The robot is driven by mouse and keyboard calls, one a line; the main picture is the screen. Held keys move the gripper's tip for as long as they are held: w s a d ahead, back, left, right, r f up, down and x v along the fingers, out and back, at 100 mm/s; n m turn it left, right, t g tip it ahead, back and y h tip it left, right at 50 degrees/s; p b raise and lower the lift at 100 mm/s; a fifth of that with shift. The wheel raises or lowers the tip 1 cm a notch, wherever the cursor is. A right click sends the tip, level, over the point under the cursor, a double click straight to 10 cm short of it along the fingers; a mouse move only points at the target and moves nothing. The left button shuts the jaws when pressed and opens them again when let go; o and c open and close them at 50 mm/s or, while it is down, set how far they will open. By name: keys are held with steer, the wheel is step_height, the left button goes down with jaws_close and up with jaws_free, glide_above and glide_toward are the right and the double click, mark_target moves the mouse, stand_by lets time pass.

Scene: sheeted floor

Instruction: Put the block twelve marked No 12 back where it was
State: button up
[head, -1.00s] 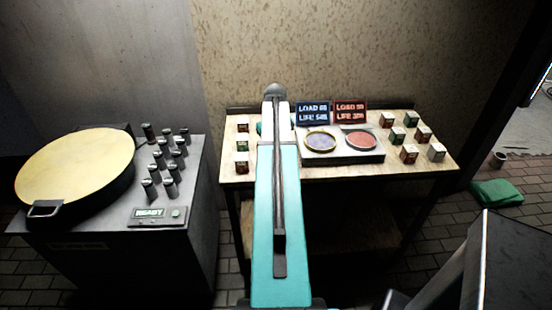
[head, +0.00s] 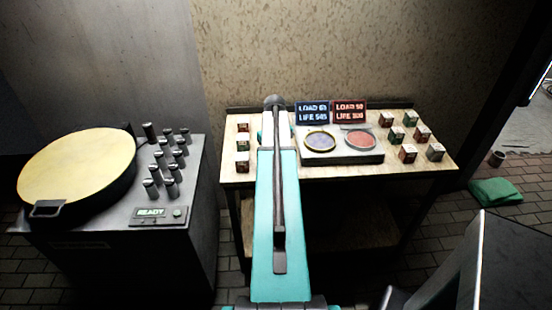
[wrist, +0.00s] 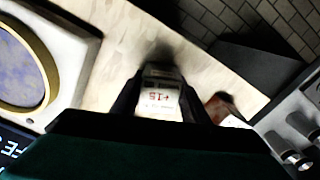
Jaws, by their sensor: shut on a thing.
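My gripper (wrist: 160,100) is shut on a pale block (wrist: 160,92) in the wrist view. The face towards me has red print that looks like "+15" and smaller print I cannot read, so I cannot confirm No 12. The block is over the wooden table (wrist: 110,30), with a dark shadow just beyond it; I cannot tell whether it touches. In the head view my arm hides the gripper and the held block. Three blocks stand in a column at the table's left, the middle one here (head: 242,140).
A scale unit with a blue pan (head: 320,141) and a red pan (head: 361,141) stands mid-table, a blue display (head: 313,112) and a red display (head: 350,112) behind. Several blocks (head: 408,153) stand at the right. A reddish block (wrist: 222,106) is close beside my gripper. A knobbed console (head: 170,215) stands left.

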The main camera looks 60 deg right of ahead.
steer(key=o, duration=1.4)
steer(key=shift+r+b, duration=1.55)
steer(key=shift+r, duration=4.55)
